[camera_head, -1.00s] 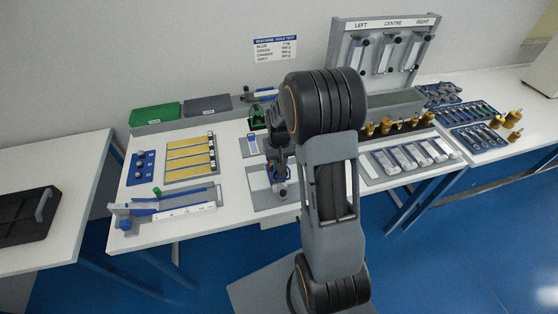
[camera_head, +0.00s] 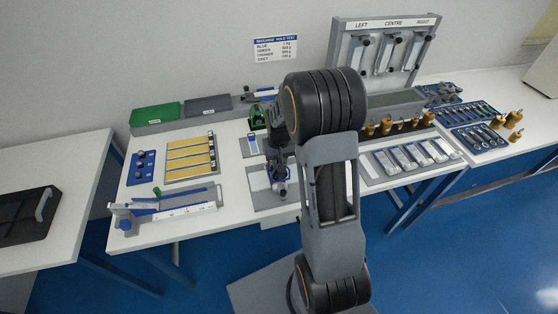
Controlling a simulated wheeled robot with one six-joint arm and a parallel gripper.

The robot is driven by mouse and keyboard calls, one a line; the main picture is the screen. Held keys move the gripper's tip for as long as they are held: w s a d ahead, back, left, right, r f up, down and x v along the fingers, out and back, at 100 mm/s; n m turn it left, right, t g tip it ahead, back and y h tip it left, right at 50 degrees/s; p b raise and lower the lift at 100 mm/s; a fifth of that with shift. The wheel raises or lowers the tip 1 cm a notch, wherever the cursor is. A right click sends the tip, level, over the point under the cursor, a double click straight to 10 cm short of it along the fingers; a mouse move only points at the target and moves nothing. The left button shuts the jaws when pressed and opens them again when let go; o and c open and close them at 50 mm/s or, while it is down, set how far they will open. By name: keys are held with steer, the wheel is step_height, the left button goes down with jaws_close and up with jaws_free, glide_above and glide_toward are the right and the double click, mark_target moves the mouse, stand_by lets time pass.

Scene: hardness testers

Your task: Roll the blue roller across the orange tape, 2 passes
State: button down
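My gripper (camera_head: 279,182) points down over a grey plate (camera_head: 258,199) near the front middle of the table. A small bluish and dark item shows at its fingertips; it may be the blue roller, but it is too small and covered to be sure. I cannot see whether the fingers are closed on it. No orange tape shows clearly; my gripper and arm cover part of the plate. A pale panel with a blue mark (camera_head: 252,146) lies just behind the plate.
Left of the plate lie a board of yellow strips (camera_head: 190,155), a blue tray with dark knobs (camera_head: 142,166) and a white ruler fixture (camera_head: 180,210). A green holder (camera_head: 257,118) stands behind. Specimen blocks (camera_head: 410,158) and brass weights (camera_head: 400,125) are at right.

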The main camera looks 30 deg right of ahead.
steer(key=shift+w+a, duration=0.25)
steer(key=shift+a, duration=0.75)
stand_by(2.2)
steer(key=shift+s+d+b, duration=0.25)
steer(key=shift+d+b, duration=0.1)
steer(key=shift+d, duration=0.75)
stand_by(2.8)
steer(key=shift+r, duration=0.15)
stand_by(0.5)
